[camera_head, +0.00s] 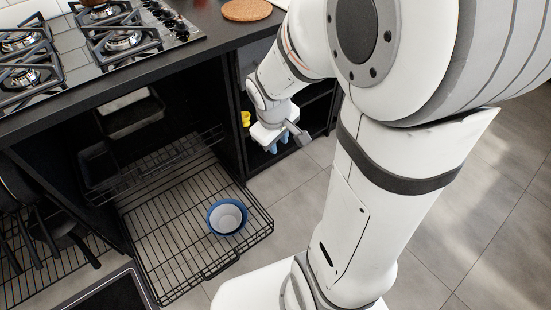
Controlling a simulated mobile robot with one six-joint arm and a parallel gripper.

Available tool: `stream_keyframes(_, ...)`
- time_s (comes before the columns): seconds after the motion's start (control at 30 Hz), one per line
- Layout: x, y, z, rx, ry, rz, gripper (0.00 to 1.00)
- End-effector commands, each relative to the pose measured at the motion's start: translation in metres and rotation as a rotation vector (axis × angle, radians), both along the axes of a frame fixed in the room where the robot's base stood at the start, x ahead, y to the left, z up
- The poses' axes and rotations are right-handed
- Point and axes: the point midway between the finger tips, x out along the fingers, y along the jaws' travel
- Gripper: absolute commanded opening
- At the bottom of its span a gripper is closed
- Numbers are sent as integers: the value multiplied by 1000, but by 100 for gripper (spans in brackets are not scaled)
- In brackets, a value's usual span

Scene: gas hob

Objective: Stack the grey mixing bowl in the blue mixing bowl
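The blue mixing bowl (212,222) stands on the pulled-out lower wire rack, near its front right. The grey mixing bowl (229,215) appears as a pale round shape inside the blue rim; it looks nested there, with its outer side hidden. My gripper (278,148) is up and to the right of the bowls, in front of the cabinet's right-hand opening. Its blue fingertips point down and look apart, with nothing seen between them. It touches neither bowl.
The lower wire rack (165,240) extends from the dark cabinet over the tiled floor. An upper rack (175,152) sits farther back. The gas hob (75,50) and a cork mat (246,10) are on the counter. A yellow object (246,118) is beside my gripper. Dark pans (65,235) are at left.

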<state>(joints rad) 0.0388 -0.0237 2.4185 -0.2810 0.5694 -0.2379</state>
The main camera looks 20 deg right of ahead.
Motion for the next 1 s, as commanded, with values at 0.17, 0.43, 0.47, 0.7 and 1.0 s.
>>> stream_keyframes(0.17, -57, 25, 41, 118, 14, -251, 26)
stream_keyframes(0.43, -98, 44, 59, 215, 53, -410, 26)
stream_keyframes(0.47, -99, 44, 60, 217, 54, -413, 26)
stream_keyframes(0.7, -99, 45, 60, 218, 55, -415, 26)
stream_keyframes(1.0, -98, 45, 60, 217, 54, -412, 26)
